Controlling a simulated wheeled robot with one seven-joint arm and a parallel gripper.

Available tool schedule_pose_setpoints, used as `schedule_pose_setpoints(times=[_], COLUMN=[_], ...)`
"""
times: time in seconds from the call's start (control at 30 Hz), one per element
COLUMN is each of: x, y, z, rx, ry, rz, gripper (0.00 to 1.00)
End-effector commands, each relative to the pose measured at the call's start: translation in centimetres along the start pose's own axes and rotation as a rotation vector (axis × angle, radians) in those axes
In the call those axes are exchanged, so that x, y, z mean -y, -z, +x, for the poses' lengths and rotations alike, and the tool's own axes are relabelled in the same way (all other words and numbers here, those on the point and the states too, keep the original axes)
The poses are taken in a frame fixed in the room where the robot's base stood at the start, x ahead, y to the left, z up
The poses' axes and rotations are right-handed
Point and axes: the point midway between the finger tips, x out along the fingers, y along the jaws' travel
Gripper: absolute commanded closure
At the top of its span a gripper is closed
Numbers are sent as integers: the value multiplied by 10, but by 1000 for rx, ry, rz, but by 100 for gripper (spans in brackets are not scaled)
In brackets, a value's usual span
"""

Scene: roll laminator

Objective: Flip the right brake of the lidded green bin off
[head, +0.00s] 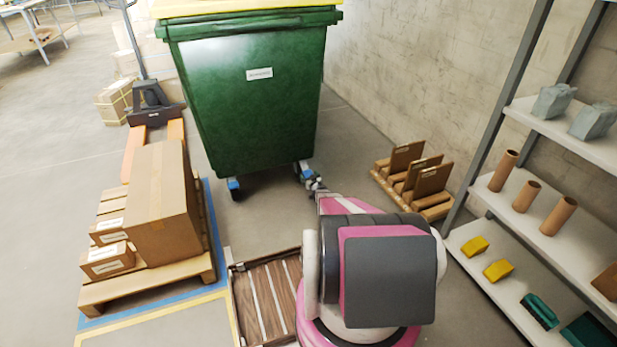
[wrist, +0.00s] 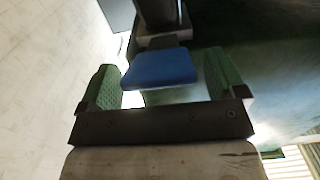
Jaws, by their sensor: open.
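The green bin (head: 250,100) with a yellow lid (head: 230,8) stands on casters in the middle of the head view. Its right caster has a blue brake pedal (head: 307,171), partly hidden by my gripper (head: 317,186), which is close beside it. In the wrist view the blue brake pedal (wrist: 160,68) shows large, below the dark caster housing. My gripper's green-padded fingers (wrist: 163,84) are open, one on each side of the pedal in the picture. I cannot tell whether they touch it. The left caster's blue brake (head: 233,184) also shows.
A loaded pallet (head: 150,285) with cartons and a pallet truck (head: 153,105) stand to the left. A brown slatted crate (head: 265,297) lies near my base. Wooden racks (head: 415,180) are by the wall, and a shelf unit (head: 500,205) is at the right.

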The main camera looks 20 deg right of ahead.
Motion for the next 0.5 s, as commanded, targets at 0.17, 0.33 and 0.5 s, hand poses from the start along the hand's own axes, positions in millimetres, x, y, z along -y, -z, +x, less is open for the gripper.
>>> schedule_pose_setpoints(times=[0.17, 0.33, 0.5], x=[0, 0, 0], y=[0, 0, 0], z=[10, 10, 10], rx=[1, 1, 0], ry=[-1, -1, 0], rz=[0, 0, 0], gripper=[11, 11, 56])
